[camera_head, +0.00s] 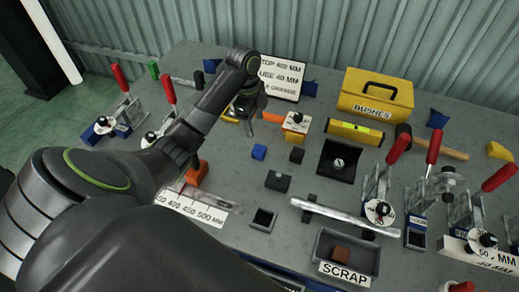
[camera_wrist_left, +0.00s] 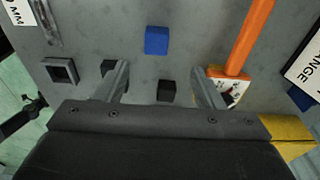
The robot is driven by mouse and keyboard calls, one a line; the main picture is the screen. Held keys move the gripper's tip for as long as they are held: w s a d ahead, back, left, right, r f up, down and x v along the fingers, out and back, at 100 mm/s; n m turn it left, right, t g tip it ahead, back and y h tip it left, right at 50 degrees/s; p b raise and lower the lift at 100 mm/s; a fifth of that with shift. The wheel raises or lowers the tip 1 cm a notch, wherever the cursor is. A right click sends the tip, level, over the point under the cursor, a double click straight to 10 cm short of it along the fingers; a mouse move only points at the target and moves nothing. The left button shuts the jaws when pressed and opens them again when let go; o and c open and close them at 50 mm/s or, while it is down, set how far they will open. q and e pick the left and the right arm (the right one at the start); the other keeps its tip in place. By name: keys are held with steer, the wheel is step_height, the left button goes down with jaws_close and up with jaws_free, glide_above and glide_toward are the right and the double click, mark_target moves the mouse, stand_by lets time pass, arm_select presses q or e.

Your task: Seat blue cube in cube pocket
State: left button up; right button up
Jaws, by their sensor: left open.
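The blue cube (camera_head: 259,152) sits on the grey table near its middle. It also shows in the left wrist view (camera_wrist_left: 157,41), ahead of the fingers and roughly centred between them. A small square pocket with a raised rim (camera_head: 263,219) stands nearer the front of the table. In the left wrist view this pocket (camera_wrist_left: 61,71) lies to the left of the fingers and looks empty. My left gripper (camera_head: 250,108) is above the table, behind the blue cube in the head view. Its fingers (camera_wrist_left: 163,85) are apart with nothing between them. My right gripper is not in view.
Black blocks (camera_head: 277,181) lie between cube and pocket. An orange-handled tool (camera_wrist_left: 248,40) lies beside the cube. A scrap tray (camera_head: 345,250), a metal bar (camera_head: 335,216) and red-handled clamps (camera_head: 380,205) stand to the right. A yellow toolbox (camera_head: 375,95) is at the back.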

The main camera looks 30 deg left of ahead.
mark_target(259, 149)
arm_select(q)
steer(key=f+b, duration=0.1)
steer(key=f, duration=0.1)
steer(key=f+b, duration=0.1)
steer(key=shift+d+f+b, duration=0.2)
steer(key=shift+f+b, duration=0.15)
steer(key=shift+b, duration=0.05)
step_height(259, 149, down, 3)
steer(key=shift+w+d+b, duration=0.1)
steer(key=shift+d+b, duration=0.05)
steer(key=shift+b, duration=0.95)
steer(key=shift+d+f, duration=0.15)
steer(key=shift+f, duration=0.25)
steer(key=f, duration=0.2)
steer(key=d+f, duration=0.1)
steer(key=shift+s+f+p, duration=0.2)
steer(key=shift+s+p, duration=0.05)
steer(key=shift+p, duration=0.15)
steer(key=shift+w+f, duration=0.1)
steer(key=shift+f, duration=0.45)
steer(key=shift+r, duration=0.1)
steer(key=c, duration=1.1)
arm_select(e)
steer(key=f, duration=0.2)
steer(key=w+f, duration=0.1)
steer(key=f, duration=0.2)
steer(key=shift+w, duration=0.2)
